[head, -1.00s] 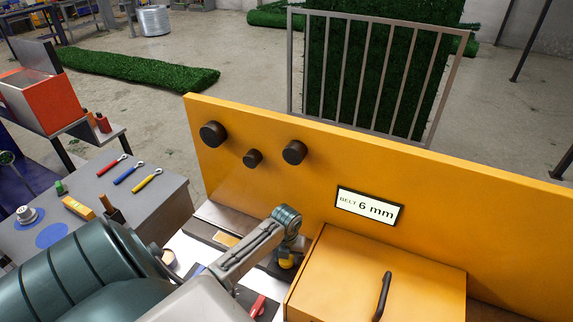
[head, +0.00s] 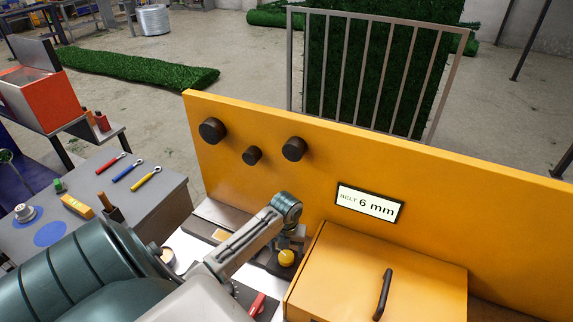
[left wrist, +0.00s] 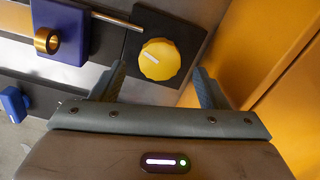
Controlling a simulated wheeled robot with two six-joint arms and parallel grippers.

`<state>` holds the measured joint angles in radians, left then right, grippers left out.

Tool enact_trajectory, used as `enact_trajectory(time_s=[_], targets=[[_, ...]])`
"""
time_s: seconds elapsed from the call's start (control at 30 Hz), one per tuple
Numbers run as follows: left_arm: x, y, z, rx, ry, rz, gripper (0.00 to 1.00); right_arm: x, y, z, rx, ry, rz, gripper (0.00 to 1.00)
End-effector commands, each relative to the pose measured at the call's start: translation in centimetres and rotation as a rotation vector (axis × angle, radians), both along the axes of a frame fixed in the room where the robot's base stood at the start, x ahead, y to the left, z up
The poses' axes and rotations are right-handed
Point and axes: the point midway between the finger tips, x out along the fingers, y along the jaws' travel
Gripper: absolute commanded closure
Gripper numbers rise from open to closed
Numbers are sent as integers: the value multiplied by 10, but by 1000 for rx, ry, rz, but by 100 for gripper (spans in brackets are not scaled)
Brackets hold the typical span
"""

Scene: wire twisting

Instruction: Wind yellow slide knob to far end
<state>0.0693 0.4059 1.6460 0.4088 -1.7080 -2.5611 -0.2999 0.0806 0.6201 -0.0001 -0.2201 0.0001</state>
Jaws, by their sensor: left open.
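The yellow knob (head: 287,258) is round with a ribbed edge, on a dark mount beside the orange box. In the left wrist view the knob (left wrist: 158,62) shows a white mark on its face, and a thin metal rod (left wrist: 118,20) runs to its black plate. My left gripper (head: 293,238) is just behind the knob in the head view. In the left wrist view my left gripper (left wrist: 160,85) is open, its two fingers apart to either side of the knob and slightly below it, with no visible contact. My right gripper is in neither view.
An orange box with a dark handle (head: 384,294) stands close on the right, and a tall orange panel (head: 450,185) rises behind. A blue block (left wrist: 65,20) with a gold ring (left wrist: 47,41) lies left of the knob. A red lever (head: 257,304) is in front.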

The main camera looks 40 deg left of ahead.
Motion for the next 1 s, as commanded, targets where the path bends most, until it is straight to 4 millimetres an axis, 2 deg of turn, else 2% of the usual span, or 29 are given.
enact_trajectory(time_s=[0.03,0.2,0.4,1.0], targets=[[1,1,9,4,-6,-3,32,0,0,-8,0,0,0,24],[1,1,42,4,-6,-2,32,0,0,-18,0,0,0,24],[1,0,66,2,-3,-1,32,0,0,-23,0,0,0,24],[0,0,71,1,-2,-1,32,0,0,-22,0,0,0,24]])
